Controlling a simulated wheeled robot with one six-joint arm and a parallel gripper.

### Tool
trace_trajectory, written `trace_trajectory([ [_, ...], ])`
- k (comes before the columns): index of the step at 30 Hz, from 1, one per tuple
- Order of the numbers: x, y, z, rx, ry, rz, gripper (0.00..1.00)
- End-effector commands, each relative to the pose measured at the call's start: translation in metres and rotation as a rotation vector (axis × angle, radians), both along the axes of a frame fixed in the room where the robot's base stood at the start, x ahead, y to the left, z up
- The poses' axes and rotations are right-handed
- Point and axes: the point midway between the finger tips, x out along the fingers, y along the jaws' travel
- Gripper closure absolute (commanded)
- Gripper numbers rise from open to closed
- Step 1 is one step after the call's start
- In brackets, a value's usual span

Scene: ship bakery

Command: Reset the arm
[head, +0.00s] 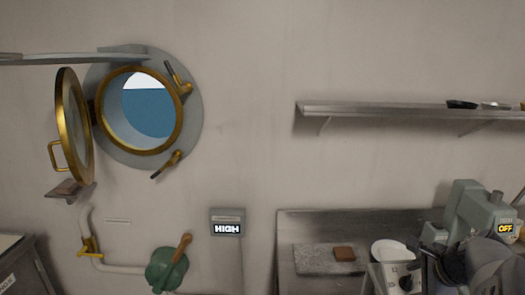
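I cannot make out my gripper in the head view. Dark grey rounded parts (490,262) show at the lower right corner, in front of a grey-green machine (470,212). I cannot tell whether they belong to my arm or to the machine. No fingertips show, so whether my gripper is open or shut, or holds anything, is hidden.
A steel counter (300,228) at lower right bears a brown block (344,254) on a board, a white round dish (388,248) and a dial box (404,278). A wall shelf (400,110) is above. The brass porthole cover (74,125) stands open at left.

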Motion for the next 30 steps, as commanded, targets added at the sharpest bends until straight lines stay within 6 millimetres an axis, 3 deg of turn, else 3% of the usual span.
trace_trajectory([
  [30, 0.0053, 0.0015, 0.0008, -0.552, 0.031, 0.955, 0.44],
])
